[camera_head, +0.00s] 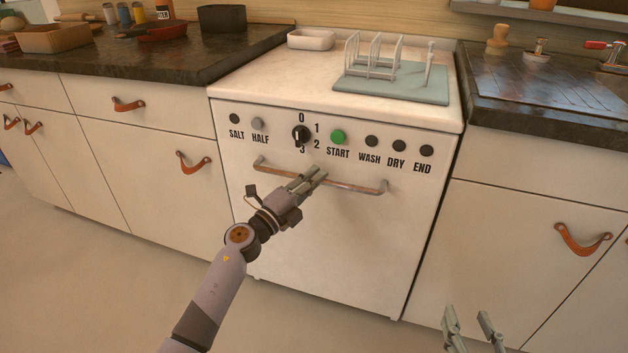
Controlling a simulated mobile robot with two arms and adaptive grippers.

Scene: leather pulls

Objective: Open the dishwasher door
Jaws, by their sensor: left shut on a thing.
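The white dishwasher (330,240) stands between the counters, with its door upright and shut. Its metal bar handle (355,186) runs across the upper part of the door, below the row of buttons and the dial (301,133). My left gripper (314,176) is at the middle of the handle, shut on the bar. Its fingers hide a short part of the bar. My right gripper (468,318) is at the bottom right, in front of the cabinet and away from the dishwasher. Its two fingers are apart with nothing between them.
A dish rack on a grey mat (440,97) and a white tray (311,39) stand on top of the dishwasher. Cabinets with leather pulls (583,240) flank it on both sides. The floor (110,290) in front is clear apart from my arms.

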